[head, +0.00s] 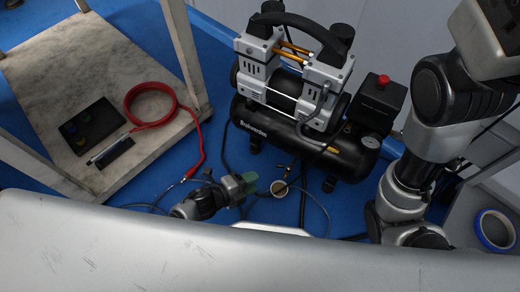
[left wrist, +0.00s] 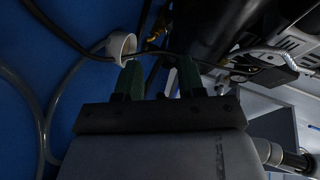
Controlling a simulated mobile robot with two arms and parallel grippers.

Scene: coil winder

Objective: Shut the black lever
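My left gripper (head: 250,184) has green fingertips and is low in the middle of the head view, below the air compressor (head: 296,88). In the left wrist view its two green fingers (left wrist: 159,80) stand apart with a gap between them. A small brass fitting with a dark part (head: 284,171) is just right of the fingertips in the head view, apart from them. Brass also shows beyond the fingers in the left wrist view (left wrist: 155,36). I cannot clearly make out the black lever or its position. My right arm is at the right, but its gripper is hidden.
A round, light-rimmed piece (head: 279,188) is near the left gripper. Thin hoses run over the blue floor (head: 230,215). A stand (head: 100,60) with a red hose coil (head: 151,88) is at the left. Blue tape (head: 495,230) lies at the right.

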